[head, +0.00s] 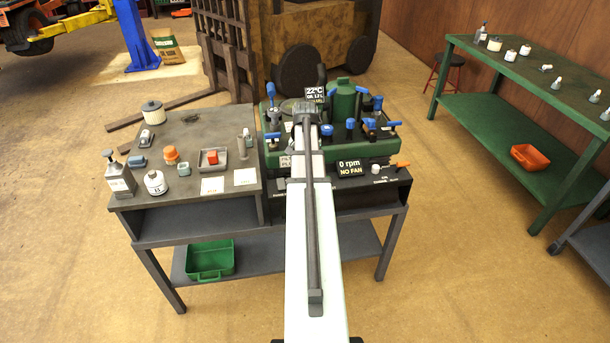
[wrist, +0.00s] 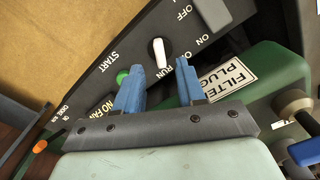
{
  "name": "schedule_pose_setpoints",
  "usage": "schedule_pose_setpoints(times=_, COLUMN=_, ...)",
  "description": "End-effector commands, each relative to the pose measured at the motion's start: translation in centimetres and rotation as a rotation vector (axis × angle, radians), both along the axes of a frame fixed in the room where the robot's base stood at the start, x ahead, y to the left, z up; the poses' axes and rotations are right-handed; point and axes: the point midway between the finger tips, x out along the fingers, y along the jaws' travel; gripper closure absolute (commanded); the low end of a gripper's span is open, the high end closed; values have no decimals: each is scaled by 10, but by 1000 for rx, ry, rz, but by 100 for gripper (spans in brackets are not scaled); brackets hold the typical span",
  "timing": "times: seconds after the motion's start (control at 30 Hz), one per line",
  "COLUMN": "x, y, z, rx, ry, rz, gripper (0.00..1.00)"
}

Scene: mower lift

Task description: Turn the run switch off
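The run switch (wrist: 160,52) shows in the wrist view as a white lever on a round dark base on a black panel (wrist: 105,50). Lettering by it reads RUN, ON and OFF; which mark the lever points to is not clear. My gripper (wrist: 160,70) is open, its two blue fingers apart with nothing between them. The switch shows just beyond the gap between the fingertips; contact cannot be told. In the head view my arm covers the switch, and the fingers cannot be made out.
A green START button (wrist: 122,77) is close to the left finger. A FILTER PLUG label (wrist: 226,78) lies right of it. In the head view, a display (head: 350,168) reads 0 rpm, NO FAN. A green block with blue-handled parts (head: 375,143) stands behind; bottles and small items crowd the left bench (head: 210,120).

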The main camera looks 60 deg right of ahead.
Motion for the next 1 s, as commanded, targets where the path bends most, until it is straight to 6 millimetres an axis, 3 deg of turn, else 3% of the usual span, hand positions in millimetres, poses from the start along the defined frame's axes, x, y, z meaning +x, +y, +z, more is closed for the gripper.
schedule_pose_setpoints(times=0.3, x=0, y=0, z=-36, rx=1, ry=0, rz=0, gripper=61)
schedule_pose_setpoints(times=0.77, x=0, y=0, z=-44, rx=0, ry=0, rz=0, gripper=61)
schedule_pose_setpoints(times=1.0, x=0, y=0, z=-44, rx=0, ry=0, rz=0, gripper=81)
